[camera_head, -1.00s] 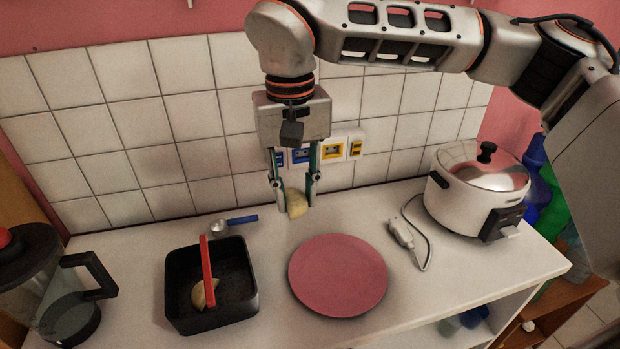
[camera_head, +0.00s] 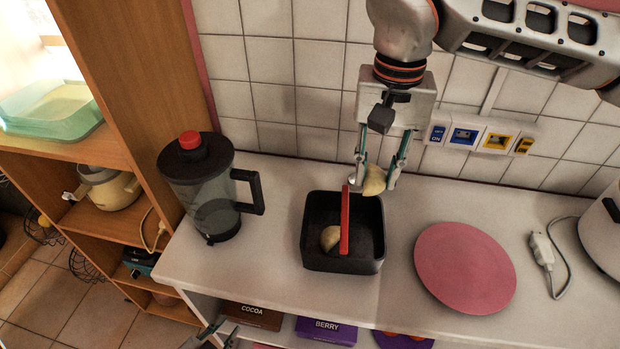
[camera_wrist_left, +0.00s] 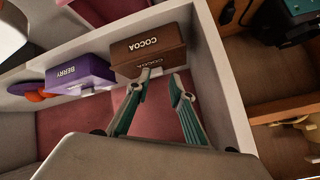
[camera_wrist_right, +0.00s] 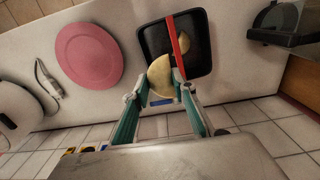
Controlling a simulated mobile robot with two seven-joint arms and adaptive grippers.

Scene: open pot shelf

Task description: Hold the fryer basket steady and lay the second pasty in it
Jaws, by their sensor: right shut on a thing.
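The black square fryer basket (camera_head: 376,266) with its red handle (camera_head: 345,222) stands on the white counter. One pasty (camera_head: 330,238) lies in it, left of the handle. My right gripper (camera_head: 376,178) is shut on the second pasty (camera_head: 374,185) and holds it by the basket's back right rim in the head view. The right wrist view shows this pasty (camera_wrist_right: 160,76) between the fingers, overlapping the basket (camera_wrist_right: 150,42). My left gripper (camera_head: 215,332) shows at the bottom of the head view, below the counter's front edge. Its fingers (camera_wrist_left: 160,76) are apart and empty, facing the shelf under the counter.
A pink plate (camera_head: 465,268) lies right of the basket. A blender jug (camera_head: 210,190) with a black handle stands to the left. A cocoa box (camera_head: 250,316) and a berry box (camera_head: 325,330) sit on the shelf below. The counter's front edge lies above my left gripper.

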